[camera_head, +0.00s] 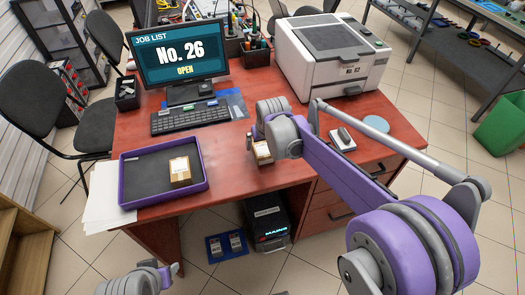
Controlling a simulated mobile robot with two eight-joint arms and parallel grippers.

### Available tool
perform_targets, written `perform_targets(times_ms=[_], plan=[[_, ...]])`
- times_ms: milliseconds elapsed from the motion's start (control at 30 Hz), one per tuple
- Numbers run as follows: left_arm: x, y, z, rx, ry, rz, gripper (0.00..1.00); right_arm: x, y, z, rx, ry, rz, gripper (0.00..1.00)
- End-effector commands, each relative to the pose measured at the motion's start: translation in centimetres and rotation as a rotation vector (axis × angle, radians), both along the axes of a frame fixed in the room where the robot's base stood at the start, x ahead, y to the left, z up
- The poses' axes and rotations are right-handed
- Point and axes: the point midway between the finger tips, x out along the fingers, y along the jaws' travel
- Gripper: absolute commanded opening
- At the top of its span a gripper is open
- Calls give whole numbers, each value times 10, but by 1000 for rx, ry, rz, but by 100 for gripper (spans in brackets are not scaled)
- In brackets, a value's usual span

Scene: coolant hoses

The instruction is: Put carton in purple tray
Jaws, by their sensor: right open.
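The purple tray (128,198) lies on the left front of the red desk and has a dark floor. A small tan carton (180,171) with a pale label stands inside it, towards the right side. A second tan carton (263,154) stands on the desk right of the tray, near the front edge. My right gripper (257,141) is open at this second carton, and its wrist partly hides the carton. I cannot tell whether the fingers touch it. My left gripper (170,271) is low at the bottom left, away from the desk top; its jaws are unclear.
A monitor (180,52) and keyboard (190,117) stand behind the tray. A printer (330,55) is at the back right. A white device (342,140) and a blue disc (376,124) lie right of my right gripper. White papers (103,205) lie left of the tray.

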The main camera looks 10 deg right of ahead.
Motion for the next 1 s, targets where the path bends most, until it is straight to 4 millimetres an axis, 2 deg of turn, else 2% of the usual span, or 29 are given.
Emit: perform_targets(times_ms=[33,133,367,467,867,900,1000], plan=[[0,0,-2,0,1,0,50,3,1,-10,0,0,0,100],[0,0,-4,0,1,0,50,8,1,-21,0,0,0,100],[0,0,-4,0,1,0,50,9,1,-24,0,0,0,100],[0,0,-4,0,1,0,50,9,1,-23,0,0,0,86],[0,0,-4,0,1,0,50,9,1,-23,0,0,0,14],[0,0,-4,0,1,0,50,9,1,-23,0,0,0,9],[0,0,-4,0,1,0,50,9,1,-23,0,0,0,9]])
